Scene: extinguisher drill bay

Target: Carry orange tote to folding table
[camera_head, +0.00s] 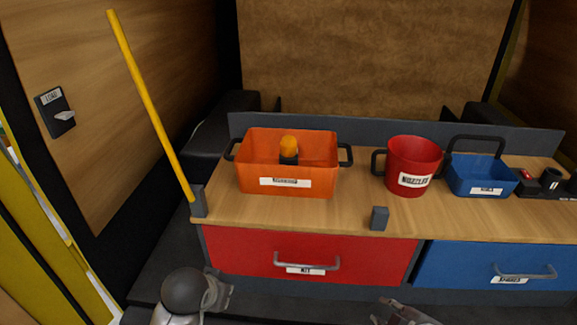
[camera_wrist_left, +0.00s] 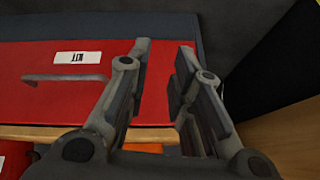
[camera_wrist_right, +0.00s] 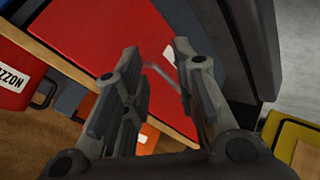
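The orange tote (camera_head: 250,180) stands upright on the left part of a wooden worktop. It has a black handle on each side and a white label, and an orange-and-black object (camera_head: 288,148) sits inside it. My left gripper (camera_head: 226,290) is low in front of the red drawer, below and in front of the tote; its fingers (camera_wrist_left: 163,55) are apart and empty. My right gripper (camera_head: 405,318) shows at the bottom edge of the head view; its fingers (camera_wrist_right: 153,58) are apart and empty. No folding table can be made out.
A red bucket (camera_head: 413,160) and a blue bin (camera_head: 478,178) stand right of the tote. A small grey block (camera_head: 379,217) is at the front edge. A yellow pole (camera_head: 150,105) leans at the left. Below are a red drawer (camera_head: 240,251) and a blue drawer (camera_head: 465,262) with handles.

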